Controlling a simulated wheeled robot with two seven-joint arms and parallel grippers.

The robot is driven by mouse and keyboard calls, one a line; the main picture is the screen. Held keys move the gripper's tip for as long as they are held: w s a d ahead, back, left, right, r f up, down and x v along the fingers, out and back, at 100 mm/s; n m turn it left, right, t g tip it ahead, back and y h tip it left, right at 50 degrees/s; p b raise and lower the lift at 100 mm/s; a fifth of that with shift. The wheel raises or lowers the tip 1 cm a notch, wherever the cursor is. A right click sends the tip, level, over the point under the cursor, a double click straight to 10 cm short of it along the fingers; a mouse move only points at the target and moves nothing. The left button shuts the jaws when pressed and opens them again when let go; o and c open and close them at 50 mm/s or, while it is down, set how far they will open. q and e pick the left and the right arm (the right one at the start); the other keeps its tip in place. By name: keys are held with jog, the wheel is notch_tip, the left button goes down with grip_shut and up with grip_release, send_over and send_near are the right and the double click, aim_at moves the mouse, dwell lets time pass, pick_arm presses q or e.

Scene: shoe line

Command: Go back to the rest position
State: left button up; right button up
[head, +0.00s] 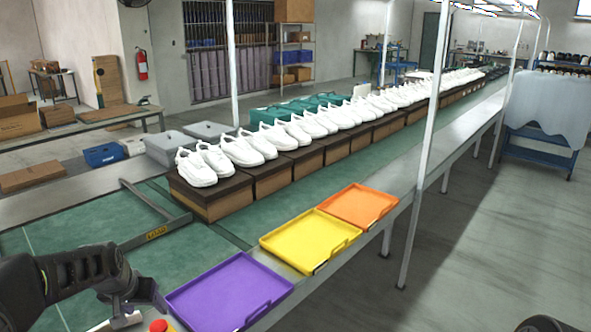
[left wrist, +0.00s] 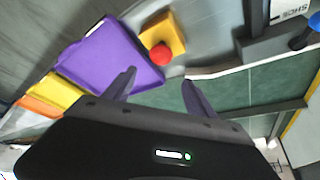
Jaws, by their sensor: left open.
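My left gripper (head: 136,308) is at the bottom left of the head view, low over the near end of the line, just left of the purple tray (head: 230,293). In the left wrist view its two fingers stand apart with nothing between them, so the left gripper (left wrist: 160,92) is open and empty. The purple tray (left wrist: 105,58) and a red button (left wrist: 162,54) on a yellow box (left wrist: 165,34) lie beyond the fingertips. My right gripper does not show in either view.
A yellow tray (head: 310,240) and an orange tray (head: 358,206) lie along the near edge. White shoes (head: 240,150) stand on brown boxes (head: 213,202) in a long row. A white post (head: 428,130) rises beside the line. Green surface (head: 175,258) between frame and trays is clear.

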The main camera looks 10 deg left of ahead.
pick_arm(q)
jog(key=d+f+t+h, duration=0.1)
jog(key=d+f+h, duration=0.1)
jog(key=d+f, duration=1.35)
jog(key=s+d+f+g+h, duration=0.1)
jog(key=s+d+f, duration=0.4)
jog(key=s, duration=0.3)
jog(key=s+d+f+g+h, duration=0.1)
jog(key=s+d+f+g, duration=0.1)
jog(key=s+d+f, duration=0.3)
jog(key=s+d+f+g+h, duration=0.1)
jog(key=s+d+f+g, duration=0.1)
jog(key=s+d+f, duration=0.3)
jog(key=s+d, duration=0.4)
jog(key=s, duration=0.4)
jog(key=shift+d+f, duration=0.3)
jog(key=shift+f, duration=0.05)
jog(key=shift+w, duration=0.1)
jog(key=shift+c, duration=0.2)
